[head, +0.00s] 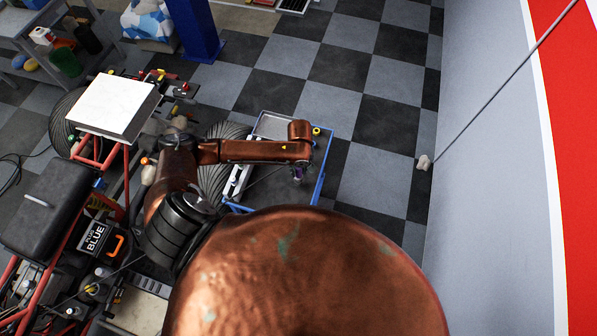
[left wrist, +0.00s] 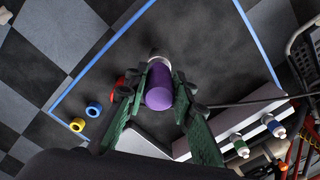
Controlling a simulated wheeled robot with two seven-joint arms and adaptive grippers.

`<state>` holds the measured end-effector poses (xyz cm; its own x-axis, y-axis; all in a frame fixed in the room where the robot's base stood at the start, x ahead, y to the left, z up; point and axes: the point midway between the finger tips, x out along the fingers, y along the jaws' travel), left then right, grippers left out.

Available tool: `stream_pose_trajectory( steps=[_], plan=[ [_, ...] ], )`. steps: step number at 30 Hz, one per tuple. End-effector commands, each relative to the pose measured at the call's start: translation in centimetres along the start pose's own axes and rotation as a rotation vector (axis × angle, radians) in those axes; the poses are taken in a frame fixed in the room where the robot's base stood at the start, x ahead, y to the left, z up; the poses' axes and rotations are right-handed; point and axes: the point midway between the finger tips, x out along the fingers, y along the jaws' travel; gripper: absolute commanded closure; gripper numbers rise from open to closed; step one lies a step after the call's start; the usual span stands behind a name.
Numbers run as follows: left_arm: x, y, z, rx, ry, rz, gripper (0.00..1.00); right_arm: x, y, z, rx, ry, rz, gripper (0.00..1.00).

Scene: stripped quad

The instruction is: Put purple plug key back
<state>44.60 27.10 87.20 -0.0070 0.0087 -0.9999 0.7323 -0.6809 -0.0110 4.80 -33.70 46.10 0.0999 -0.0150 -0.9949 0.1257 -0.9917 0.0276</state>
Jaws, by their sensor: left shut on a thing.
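The purple plug key (left wrist: 158,88) is a short purple cylinder with a pale metal end, in the middle of the left wrist view. My left gripper (left wrist: 162,76) has its green fingers closed on both sides of it. In the head view my left gripper (head: 298,174) is small and dark at the end of the copper arm, over the blue-edged cart (head: 322,170). A pale strip (left wrist: 232,138) with a green piece (left wrist: 240,146) and a blue piece (left wrist: 276,128) lies at the lower right of the left wrist view. My right gripper is out of view.
A blue ring (left wrist: 93,108) and a yellow ring (left wrist: 77,124) lie on the cart top at left. A red thing (left wrist: 122,89) is partly hidden by a finger. The stripped quad (head: 88,225) stands left of the cart. Checkered floor right of the cart is clear.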

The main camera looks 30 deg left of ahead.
Motion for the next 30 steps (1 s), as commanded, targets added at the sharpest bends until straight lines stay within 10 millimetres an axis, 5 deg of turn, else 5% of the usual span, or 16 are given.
stream_pose_trajectory(
  steps=[15,16,23,30],
  plan=[
    [1.9,-0.1,0.0,-0.001,0.000,-0.001,1.00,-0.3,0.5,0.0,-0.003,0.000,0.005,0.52],
    [1.9,-0.1,0.0,-0.001,0.000,-0.001,0.76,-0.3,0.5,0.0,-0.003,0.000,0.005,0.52],
    [1.9,-0.1,0.0,-0.001,0.000,-0.001,0.60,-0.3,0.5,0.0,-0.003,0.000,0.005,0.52],
    [1.9,-0.1,0.0,-0.001,0.000,-0.001,0.60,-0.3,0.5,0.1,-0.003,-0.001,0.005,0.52]
  ],
)
